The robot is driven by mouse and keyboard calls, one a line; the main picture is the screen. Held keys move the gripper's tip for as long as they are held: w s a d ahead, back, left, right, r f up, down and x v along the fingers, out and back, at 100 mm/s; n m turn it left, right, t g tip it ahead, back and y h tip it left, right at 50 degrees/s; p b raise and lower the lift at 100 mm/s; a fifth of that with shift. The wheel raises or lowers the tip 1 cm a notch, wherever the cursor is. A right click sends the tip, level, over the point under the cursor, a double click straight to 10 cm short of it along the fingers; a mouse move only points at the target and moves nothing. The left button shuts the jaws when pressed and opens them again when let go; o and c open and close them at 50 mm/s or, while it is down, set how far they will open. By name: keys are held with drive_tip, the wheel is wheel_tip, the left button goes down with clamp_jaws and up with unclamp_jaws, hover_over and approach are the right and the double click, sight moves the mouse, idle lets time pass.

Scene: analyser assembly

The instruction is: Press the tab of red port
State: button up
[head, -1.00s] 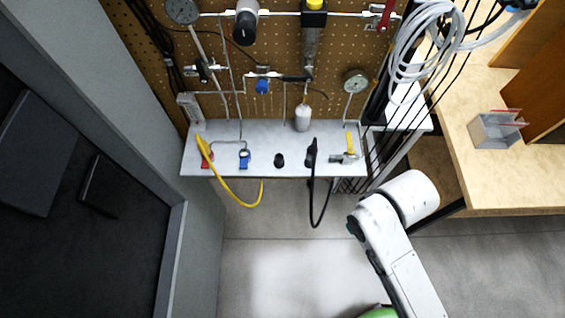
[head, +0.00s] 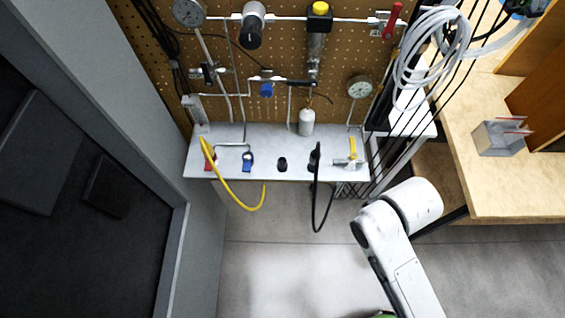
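The red port (head: 210,163) sits at the left end of the white shelf (head: 230,174). A yellow hose (head: 232,198) arches over it and hangs down in front of the shelf edge; it seems to end at the port. The port's tab is too small to make out. My arm shows at the lower right, apart from the shelf and well to the right of the red port. My gripper is not visible.
The shelf also carries a blue port (head: 248,162), a black port (head: 282,164) and a black hose (head: 317,205). A yellow-handled valve (head: 352,150) stands at its right. Pegboard piping rises behind. A grey cabinet wall (head: 130,100) borders the left. The floor (head: 270,270) in front is clear.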

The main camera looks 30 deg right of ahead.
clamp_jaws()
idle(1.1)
